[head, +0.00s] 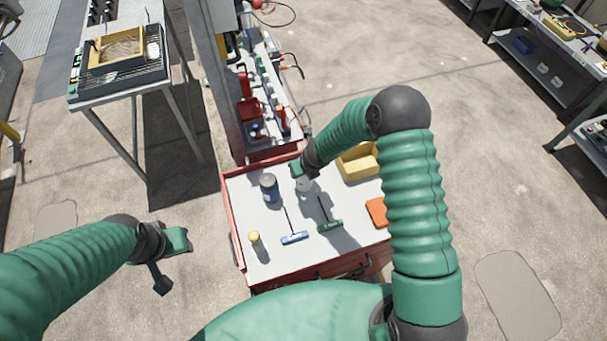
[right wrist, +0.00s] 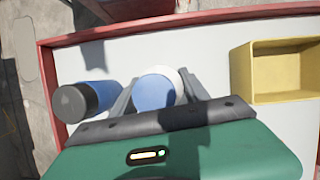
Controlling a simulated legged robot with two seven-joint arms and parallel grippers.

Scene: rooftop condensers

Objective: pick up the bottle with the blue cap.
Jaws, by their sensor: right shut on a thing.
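The bottle with the blue cap (right wrist: 155,92) stands between the two grey fingers of my right gripper (right wrist: 152,94) in the right wrist view, its cap facing the camera. In the head view a small part of its white body (head: 304,185) shows below my right gripper (head: 299,172), over the cart top; the rest is hidden by the gripper. The right gripper is shut on this bottle. I cannot tell whether the bottle touches the cart. My left gripper (head: 170,262) is off the cart's left side, away from the bottle; its finger opening is unclear.
A blue bottle with a dark cap (right wrist: 85,100) stands just left of the held bottle. The red-edged cart (head: 262,268) also holds a yellow bin (head: 358,163), a yellow-capped item (head: 254,241), a blue T-handle (head: 294,238), a green T-handle (head: 329,226) and an orange object (head: 377,212).

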